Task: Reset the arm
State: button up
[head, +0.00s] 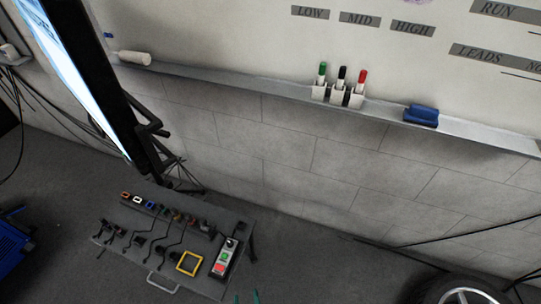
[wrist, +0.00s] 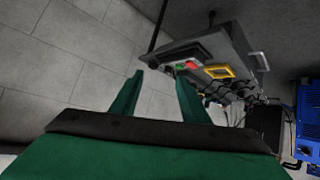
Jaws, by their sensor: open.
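My gripper (wrist: 160,88) shows in the wrist view with its two green fingers apart and nothing between them. In the head view only the green fingertips (head: 246,297) show at the bottom edge, just below the control panel. The grey control panel (head: 150,262) has a yellow-framed part, a box with green and red buttons and several connectors with cables. In the wrist view the panel (wrist: 232,45) lies beyond the fingertips, up and to the right. I cannot tell the gap between them. The rest of my arm is hidden.
A dark-framed screen (head: 75,75) stands at the left. A whiteboard ledge (head: 220,80) on the wall holds green, black and red markers (head: 341,86) and a blue eraser (head: 421,115). A wheel (head: 465,292) is at the lower right. Blue equipment (head: 12,250) stands at the left edge.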

jog(key=s+d+r+m+t, duration=0.1)
jog(key=s+d+r, duration=0.1)
jog(key=r, duration=0.4)
jog(key=s+d+r+m+t+h, duration=0.1)
jog(key=s+d+r+t, duration=0.1)
jog(key=s+r, duration=0.3)
jog(key=s+d+r+m+t, duration=0.2)
jog(key=s+d+r, duration=0.1)
jog(key=r, duration=0.5)
jog(key=shift+s+d+r+h, duration=0.35)
jog(key=shift+s+h, duration=0.05)
jog(key=shift+s, duration=0.15)
jog(key=shift+w, duration=0.1)
